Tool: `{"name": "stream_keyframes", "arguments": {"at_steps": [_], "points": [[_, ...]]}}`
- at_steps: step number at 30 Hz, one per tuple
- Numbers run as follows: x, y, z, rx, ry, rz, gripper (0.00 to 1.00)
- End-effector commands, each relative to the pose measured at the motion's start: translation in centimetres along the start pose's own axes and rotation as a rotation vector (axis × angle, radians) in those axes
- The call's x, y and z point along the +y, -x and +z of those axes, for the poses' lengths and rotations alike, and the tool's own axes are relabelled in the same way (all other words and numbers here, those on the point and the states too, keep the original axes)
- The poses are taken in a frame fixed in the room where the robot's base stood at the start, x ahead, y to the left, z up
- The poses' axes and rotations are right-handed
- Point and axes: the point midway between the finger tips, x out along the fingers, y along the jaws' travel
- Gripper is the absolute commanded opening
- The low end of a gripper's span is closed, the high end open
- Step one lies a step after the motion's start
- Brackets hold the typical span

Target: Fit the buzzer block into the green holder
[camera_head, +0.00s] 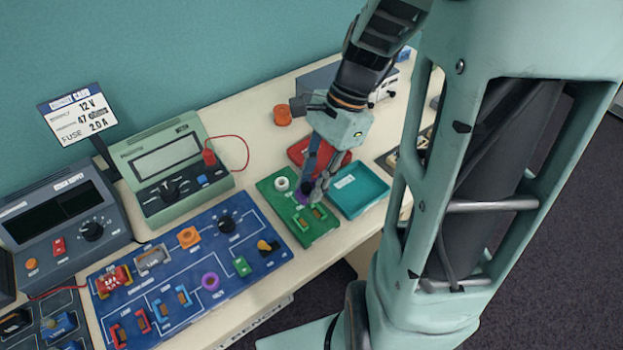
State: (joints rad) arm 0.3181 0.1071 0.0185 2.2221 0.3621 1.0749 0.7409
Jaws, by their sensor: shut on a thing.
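The green holder (291,228) is a flat green board lying on the bench, with a white ring (282,184) in its far left part and slots in its near part. My gripper (313,192) points down over the right side of this board, its fingers shut. A small dark and purple piece (303,195) shows at the fingertips, apparently the buzzer block. The fingers hide much of it, and I cannot tell whether it touches the board or sits in a recess.
A teal tray (372,197) lies close right of the green board, a red tray (297,150) behind. A blue circuit board (181,268) with several parts is at left, a green meter (196,187) behind it. An orange cylinder (282,115) stands farther back. My arm blocks the right.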

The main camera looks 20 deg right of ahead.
Motion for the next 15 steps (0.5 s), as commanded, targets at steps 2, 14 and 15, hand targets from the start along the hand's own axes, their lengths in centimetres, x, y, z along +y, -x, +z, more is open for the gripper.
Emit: {"name": "stream_keyframes", "arguments": {"at_steps": [2, 14, 15], "points": [[0.0, -0.5, -0.2, 0.000, 0.000, 0.000, 0.00], [0.0, -4.0, -1.6, 0.000, 0.000, 0.000, 0.00], [0.0, -4.3, -1.8, 0.000, 0.000, 0.000, 0.00]]}}
